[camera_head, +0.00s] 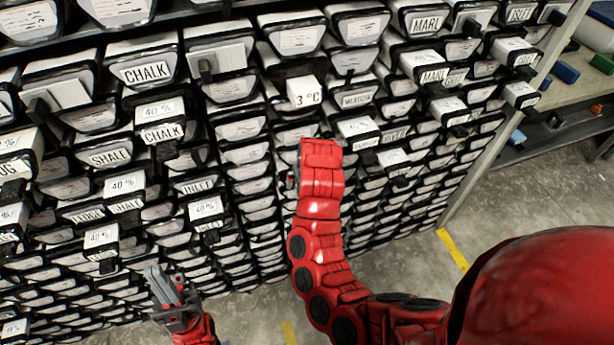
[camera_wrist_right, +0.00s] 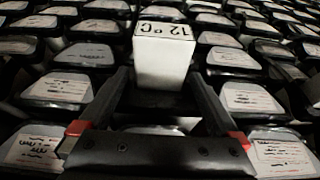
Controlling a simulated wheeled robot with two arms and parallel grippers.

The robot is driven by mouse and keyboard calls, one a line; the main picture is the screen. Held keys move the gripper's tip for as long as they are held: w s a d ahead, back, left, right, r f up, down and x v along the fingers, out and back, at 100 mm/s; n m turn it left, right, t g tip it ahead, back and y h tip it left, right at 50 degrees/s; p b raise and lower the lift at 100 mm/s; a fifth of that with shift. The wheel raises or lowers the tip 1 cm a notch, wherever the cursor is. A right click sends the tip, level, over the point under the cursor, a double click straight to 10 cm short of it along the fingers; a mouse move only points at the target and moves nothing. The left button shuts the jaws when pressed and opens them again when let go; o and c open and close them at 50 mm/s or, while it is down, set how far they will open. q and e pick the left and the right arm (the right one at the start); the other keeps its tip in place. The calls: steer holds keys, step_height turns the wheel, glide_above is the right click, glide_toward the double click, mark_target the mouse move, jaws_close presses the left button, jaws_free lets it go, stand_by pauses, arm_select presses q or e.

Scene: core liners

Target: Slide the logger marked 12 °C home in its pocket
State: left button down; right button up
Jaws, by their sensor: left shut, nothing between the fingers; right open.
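The logger marked 12 °C (camera_wrist_right: 163,62) is a white block with black lettering that reads upside down in the right wrist view. It sticks out from the rack of core liners. My right gripper (camera_wrist_right: 159,78) is open, with one dark finger on each side of the block's near end. I cannot tell whether the fingers touch it. My left gripper (camera_head: 163,279) is shut and empty, low in front of the rack.
Several white blocks, such as one marked 40 % (camera_head: 124,184), jut from the rack. A shelf (camera_head: 575,90) with small coloured items stands at right. The concrete floor (camera_head: 530,200) there is clear.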

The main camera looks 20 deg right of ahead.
steer(key=shift+r, duration=0.25)
steer(key=v, duration=0.3)
steer(key=shift+a, duration=0.1)
steer(key=p+v, duration=0.5)
steer(key=v, duration=0.8)
steer(key=shift+s+r+p, duration=0.3)
steer(key=shift+s+p, duration=0.05)
